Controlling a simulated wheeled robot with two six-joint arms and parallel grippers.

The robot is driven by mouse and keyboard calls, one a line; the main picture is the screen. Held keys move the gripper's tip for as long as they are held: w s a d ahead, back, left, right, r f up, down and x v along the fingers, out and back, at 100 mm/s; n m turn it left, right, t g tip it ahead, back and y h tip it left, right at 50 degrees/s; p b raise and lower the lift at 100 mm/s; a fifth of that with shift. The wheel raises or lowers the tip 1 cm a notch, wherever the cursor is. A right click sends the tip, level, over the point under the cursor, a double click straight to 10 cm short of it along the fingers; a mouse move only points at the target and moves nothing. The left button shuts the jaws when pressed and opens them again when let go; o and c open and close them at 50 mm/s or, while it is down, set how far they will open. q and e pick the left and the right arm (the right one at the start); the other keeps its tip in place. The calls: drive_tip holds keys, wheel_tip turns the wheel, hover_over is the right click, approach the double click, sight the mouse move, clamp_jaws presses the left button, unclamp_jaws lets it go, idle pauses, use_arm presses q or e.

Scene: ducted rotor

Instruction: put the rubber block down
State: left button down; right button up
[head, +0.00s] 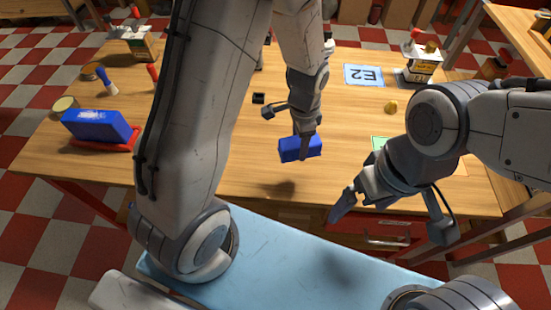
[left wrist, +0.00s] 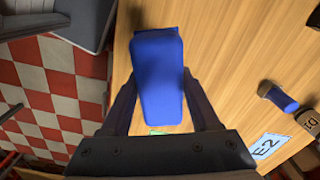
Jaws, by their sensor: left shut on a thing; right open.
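The rubber block is blue (head: 293,149) and hangs over the wooden table (head: 235,165), with a dark shadow on the wood below it. My left gripper (head: 304,147) is shut on it. In the left wrist view the block (left wrist: 158,85) sits between the two fingers, its long side pointing away from the palm. The fingers hide part of its sides. My right gripper (head: 345,203) is open and empty near the table's front edge, to the right of the block and apart from it.
A larger blue box (head: 97,125) rests on a red holder at the left. A card marked E2 (head: 363,75), a yellow piece (head: 390,107) and a small black part (head: 258,98) lie further back. Bare wood surrounds the area under the block.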

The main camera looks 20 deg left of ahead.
use_arm(q)
drive_tip(key=d+m, duration=0.1)
drive_tip(key=d+m+b, duration=0.1)
drive_tip(key=m, duration=0.1)
drive_tip(key=shift+s+d+f, duration=0.1)
drive_tip(key=shift+s+f, duration=0.1)
drive_tip(key=shift+m, duration=0.4)
drive_tip(key=p, duration=0.2)
hover_over(277, 154)
wheel_tip(277, 154, down, 7)
drive_tip(key=shift+r, duration=0.15)
wheel_tip(277, 154, down, 3)
drive_tip(key=shift+f, duration=0.5)
use_arm(e)
drive_tip(key=shift+a+r, duration=0.1)
drive_tip(key=shift+r, duration=0.1)
use_arm(q)
drive_tip(key=shift+f, duration=0.15)
drive_tip(key=shift+c, duration=0.6)
unclamp_jaws()
use_arm(e)
drive_tip(key=shift+f, duration=0.1)
